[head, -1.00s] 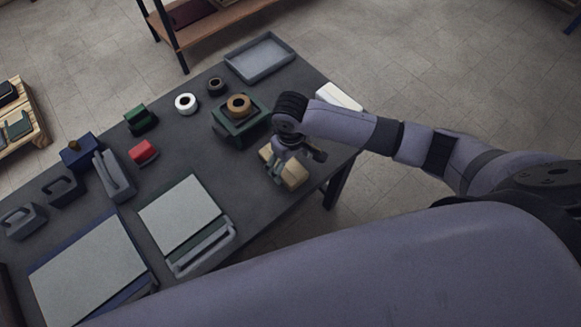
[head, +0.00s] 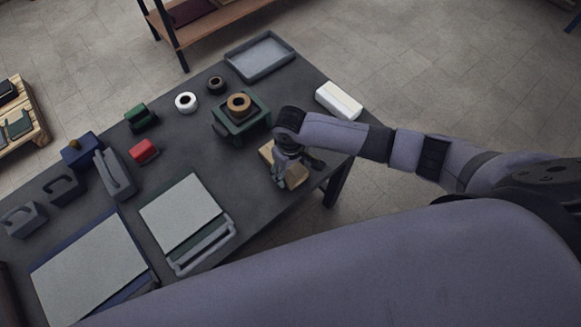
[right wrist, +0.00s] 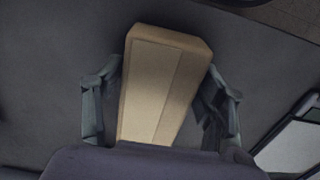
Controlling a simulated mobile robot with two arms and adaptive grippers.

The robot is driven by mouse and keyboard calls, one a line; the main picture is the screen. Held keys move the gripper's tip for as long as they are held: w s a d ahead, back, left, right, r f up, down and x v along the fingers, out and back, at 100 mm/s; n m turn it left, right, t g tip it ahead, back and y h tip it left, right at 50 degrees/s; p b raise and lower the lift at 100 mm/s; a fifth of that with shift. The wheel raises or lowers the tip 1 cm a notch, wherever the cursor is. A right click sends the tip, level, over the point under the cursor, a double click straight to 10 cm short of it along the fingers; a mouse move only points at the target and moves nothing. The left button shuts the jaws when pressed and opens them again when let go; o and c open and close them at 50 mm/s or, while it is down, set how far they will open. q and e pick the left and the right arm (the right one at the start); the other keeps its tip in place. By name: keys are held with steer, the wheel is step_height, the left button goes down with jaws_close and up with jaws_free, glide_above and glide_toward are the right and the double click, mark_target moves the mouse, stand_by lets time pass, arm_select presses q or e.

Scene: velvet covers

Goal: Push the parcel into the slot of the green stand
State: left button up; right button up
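The tan box-shaped parcel (head: 297,178) lies on the dark table near its right front edge, partly hidden under my right gripper (head: 292,170). In the right wrist view the parcel (right wrist: 160,85) lies lengthwise between the two fingers of the right gripper (right wrist: 163,108). The fingers are spread, with a visible gap on each side of it. The green stand (head: 243,127) is on the table beyond and left of the parcel, with a brown tape roll (head: 239,103) at its top. I cannot make out its slot. My left gripper is not in view.
A white block (head: 339,100) lies at the table's right edge. A grey tray (head: 262,73) is at the far edge. White (head: 186,102) and black (head: 216,85) rolls stand left of the green stand. A pale board (head: 180,213) lies nearer. Bare tabletop separates parcel and stand.

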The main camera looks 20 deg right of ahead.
steer(key=c, duration=1)
steer(key=shift+r+p, duration=0.1)
steer(key=shift+p, duration=0.35)
steer(key=shift+w, duration=0.1)
steer(key=shift+w+a+b, duration=0.15)
steer(key=shift+w+a, duration=0.15)
steer(key=shift+w, duration=0.35)
steer(key=shift+w+a+b, duration=0.15)
steer(key=shift+w+a, duration=0.1)
steer(key=shift+w, duration=0.4)
steer(key=shift+w+a+b, duration=0.3)
steer(key=shift+w+b, duration=0.1)
steer(key=shift+w, duration=0.35)
steer(key=shift+w+a+b, duration=0.25)
steer(key=shift+w+b, duration=0.1)
steer(key=shift+w, duration=0.45)
steer(key=shift+w+a+b, duration=0.3)
steer(key=shift+w+b, duration=0.1)
steer(key=shift+w, duration=0.35)
